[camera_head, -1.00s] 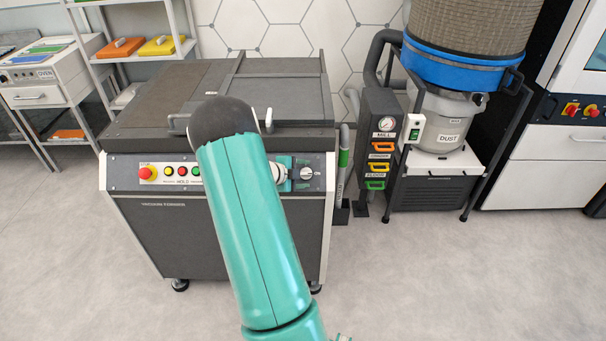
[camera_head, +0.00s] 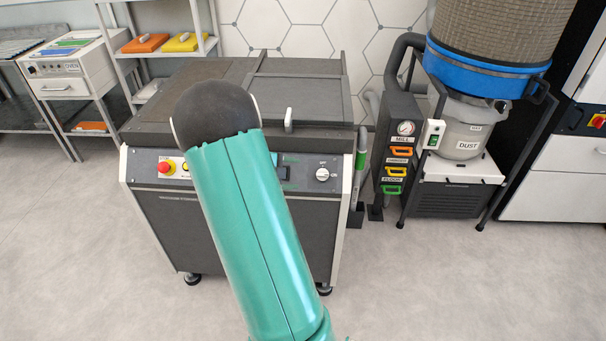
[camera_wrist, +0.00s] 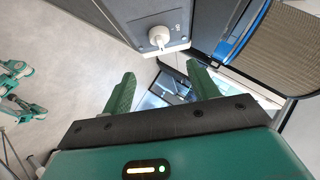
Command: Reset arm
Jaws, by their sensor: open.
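My gripper (camera_wrist: 160,93) shows in the wrist view with its two green fingers spread apart and nothing between them. Beyond the fingers in that view is a white rotary knob (camera_wrist: 159,38) on a grey panel, apart from the fingers. In the head view my green arm rises in front of the vacuum former (camera_head: 240,228) and covers part of its control panel; my gripper is hidden there.
The dust collector (camera_head: 466,140) and a gauge box with coloured handles (camera_head: 396,150) stand right of the machine. A shelf with orange and yellow boxes (camera_head: 183,42) and an oven (camera_head: 68,75) stand left. The grey floor in front is clear.

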